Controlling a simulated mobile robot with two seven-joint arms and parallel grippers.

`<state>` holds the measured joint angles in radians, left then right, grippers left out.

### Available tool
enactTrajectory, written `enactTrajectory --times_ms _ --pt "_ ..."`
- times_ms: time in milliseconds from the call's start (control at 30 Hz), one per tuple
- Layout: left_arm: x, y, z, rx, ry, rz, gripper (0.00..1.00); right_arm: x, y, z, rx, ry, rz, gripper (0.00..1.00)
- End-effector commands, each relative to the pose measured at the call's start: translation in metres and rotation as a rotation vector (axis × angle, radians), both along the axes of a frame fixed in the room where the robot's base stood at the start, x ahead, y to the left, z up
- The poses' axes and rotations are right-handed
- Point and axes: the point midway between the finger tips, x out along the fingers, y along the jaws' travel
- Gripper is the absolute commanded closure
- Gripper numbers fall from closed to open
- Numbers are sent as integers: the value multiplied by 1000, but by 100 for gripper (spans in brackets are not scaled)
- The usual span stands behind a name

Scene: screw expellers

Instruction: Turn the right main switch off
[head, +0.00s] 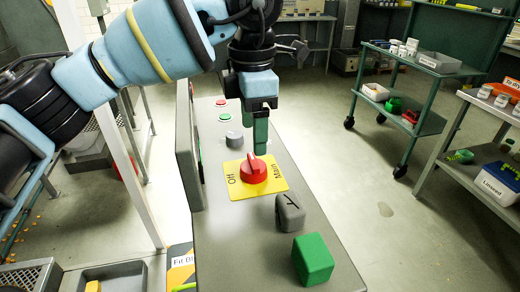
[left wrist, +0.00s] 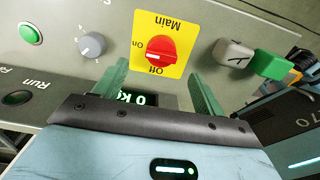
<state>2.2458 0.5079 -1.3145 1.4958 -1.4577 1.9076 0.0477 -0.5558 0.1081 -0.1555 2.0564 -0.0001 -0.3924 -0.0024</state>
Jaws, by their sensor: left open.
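The main switch is a red rotary knob (head: 253,170) on a yellow plate (head: 271,186) marked Main and Off, on the grey control panel. In the left wrist view the red knob (left wrist: 158,49) has On at its left and Off below. A pale mark on its ridge appears to face On. My left gripper (head: 261,146) points down just behind the knob in the head view. In the left wrist view its two green fingers (left wrist: 158,72) are open and apart, with the knob beyond their tips. Contact with the knob cannot be seen. My right gripper is not in view.
A grey knob (head: 290,212) and a green block (head: 313,259) sit on the panel in front of the switch. Another grey knob (head: 234,139) and small buttons (head: 224,117) lie behind it. A green cart (head: 420,122) stands right across open floor.

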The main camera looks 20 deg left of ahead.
Motion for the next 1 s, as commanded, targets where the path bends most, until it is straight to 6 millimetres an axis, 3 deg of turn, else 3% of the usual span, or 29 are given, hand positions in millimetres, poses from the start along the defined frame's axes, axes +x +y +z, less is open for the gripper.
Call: enactTrajectory --times_ms 167,700,1000 --pt "0 0 -5 1 1 0 30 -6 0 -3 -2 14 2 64" --pt "0 0 -73 0 1 1 30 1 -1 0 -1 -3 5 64" --pt "0 0 -78 -1 -1 0 30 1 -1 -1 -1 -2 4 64"
